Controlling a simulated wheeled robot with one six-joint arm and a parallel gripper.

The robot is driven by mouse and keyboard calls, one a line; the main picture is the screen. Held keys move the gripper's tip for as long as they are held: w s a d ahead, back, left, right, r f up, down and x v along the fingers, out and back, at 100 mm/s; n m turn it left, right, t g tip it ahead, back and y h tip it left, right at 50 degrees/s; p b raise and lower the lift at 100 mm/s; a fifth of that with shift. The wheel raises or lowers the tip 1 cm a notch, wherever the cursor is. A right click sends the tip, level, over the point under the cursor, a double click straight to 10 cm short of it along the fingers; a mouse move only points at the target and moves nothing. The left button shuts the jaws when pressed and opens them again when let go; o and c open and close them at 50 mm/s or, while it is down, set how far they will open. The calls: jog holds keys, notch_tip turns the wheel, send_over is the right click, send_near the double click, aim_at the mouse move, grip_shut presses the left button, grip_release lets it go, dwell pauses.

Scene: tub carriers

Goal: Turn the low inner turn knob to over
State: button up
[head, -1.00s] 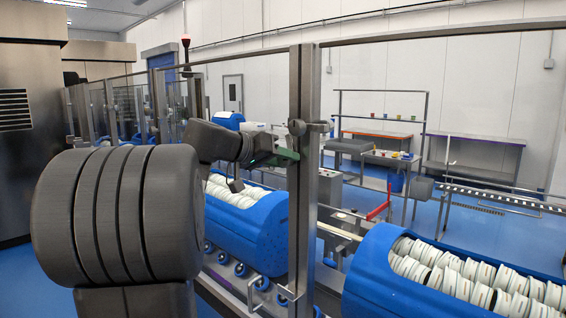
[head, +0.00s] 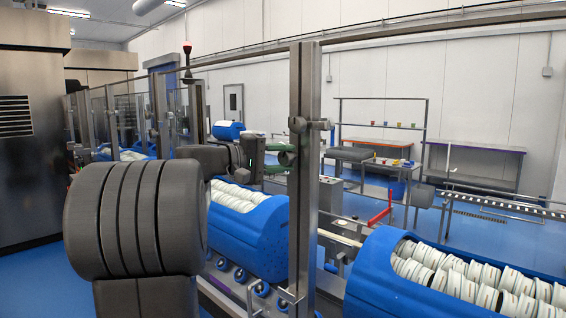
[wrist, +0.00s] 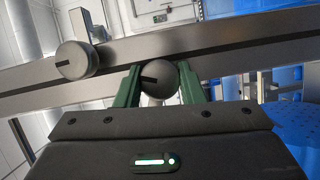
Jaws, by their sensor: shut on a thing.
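A round dark turn knob (wrist: 163,82) sits on a metal rail in the wrist view, between the two green fingers of my gripper (wrist: 160,85). The fingers are shut on its sides. A black mark on its face points left. A second round knob (wrist: 76,60) sits to its upper left, clear of the fingers, with its own mark. In the head view my gripper (head: 280,158) is at the steel post, its green fingers one above the other around the lower knob (head: 288,158). The upper knob (head: 297,124) is above it, untouched.
A red handle (head: 380,213) is farther back. Blue floor is open beyond.

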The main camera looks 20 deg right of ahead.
jog(key=shift+f+n+h+b, duration=0.1)
jog(key=shift+n+h+b, duration=0.55)
jog(key=shift+n, duration=1.45)
jog(key=o, duration=1)
jog(key=a+f+b, duration=0.1)
jog(key=a+b, duration=0.1)
jog(key=a, duration=1.1)
jog(key=shift+a+f+b, duration=0.2)
jog(key=shift+a+b, duration=0.1)
jog(key=shift+a, duration=0.1)
jog(key=shift+s, duration=0.1)
jog(key=d+p, duration=0.1)
jog(key=d, duration=0.3)
jog(key=d+r+p, duration=0.1)
jog(key=d, duration=0.4)
jog(key=d+p, duration=0.1)
jog(key=d, duration=0.4)
jog(key=shift+r, duration=0.25)
jog(key=shift+a, duration=0.1)
